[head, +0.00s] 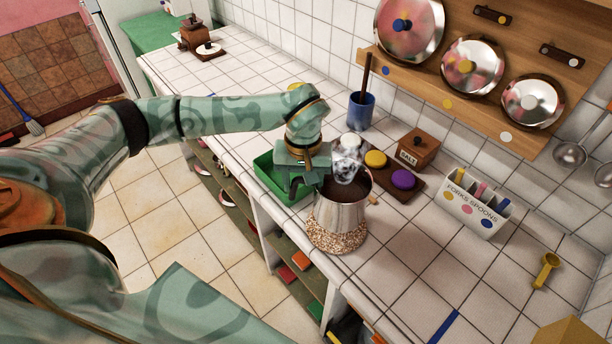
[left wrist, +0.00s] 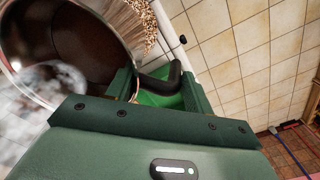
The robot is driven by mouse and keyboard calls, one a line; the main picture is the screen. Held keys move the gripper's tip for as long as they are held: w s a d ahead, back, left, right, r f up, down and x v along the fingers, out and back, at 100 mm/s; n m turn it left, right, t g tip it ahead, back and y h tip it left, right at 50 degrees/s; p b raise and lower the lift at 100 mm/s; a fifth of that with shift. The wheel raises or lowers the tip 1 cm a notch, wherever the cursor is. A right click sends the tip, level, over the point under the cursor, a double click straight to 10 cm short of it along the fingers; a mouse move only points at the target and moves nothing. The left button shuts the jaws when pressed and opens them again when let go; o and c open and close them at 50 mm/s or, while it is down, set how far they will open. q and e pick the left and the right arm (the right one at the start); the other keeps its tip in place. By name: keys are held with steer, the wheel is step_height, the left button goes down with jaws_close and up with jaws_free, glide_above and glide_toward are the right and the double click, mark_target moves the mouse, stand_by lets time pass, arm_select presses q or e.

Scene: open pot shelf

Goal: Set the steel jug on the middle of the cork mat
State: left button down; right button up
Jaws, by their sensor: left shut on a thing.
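The steel jug (head: 343,212) is upright over the cork mat (head: 337,242) near the counter's front edge. Its dark inside and rim (left wrist: 97,52) fill the upper left of the left wrist view, with a strip of the mat (left wrist: 143,18) beside it. Whether the jug touches the mat or hangs just above it, I cannot tell. My left gripper (head: 308,186) is at the jug's left side, shut on its dark handle (left wrist: 160,80). The fingers (left wrist: 158,88) sit on either side of it. The jug hides the mat's back part. My right gripper is not in view.
A green tray (head: 264,178) stands just left of the jug. Behind are a dark board with coloured knobs (head: 402,180), a salt box (head: 418,150), a blue pot (head: 361,112) and a cutlery holder (head: 474,204). Counter front right is mostly clear.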

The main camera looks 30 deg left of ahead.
arm_select(q)
steer(key=shift+w+f+b, duration=0.15)
steer(key=shift+f+b, duration=1.65)
steer(key=shift+f, duration=0.8)
steer(key=shift+r+p, duration=0.1)
steer(key=shift+p, duration=0.45)
steer(key=shift+f, duration=0.5)
steer(key=c, duration=0.6)
jaws_free()
steer(key=shift+o, duration=0.5)
steer(key=shift+s, duration=0.2)
step_height(320, 180, up, 16)
steer(key=shift+w+d+r+p, duration=0.1)
steer(key=shift+r+p, duration=0.1)
steer(key=shift+p, duration=0.35)
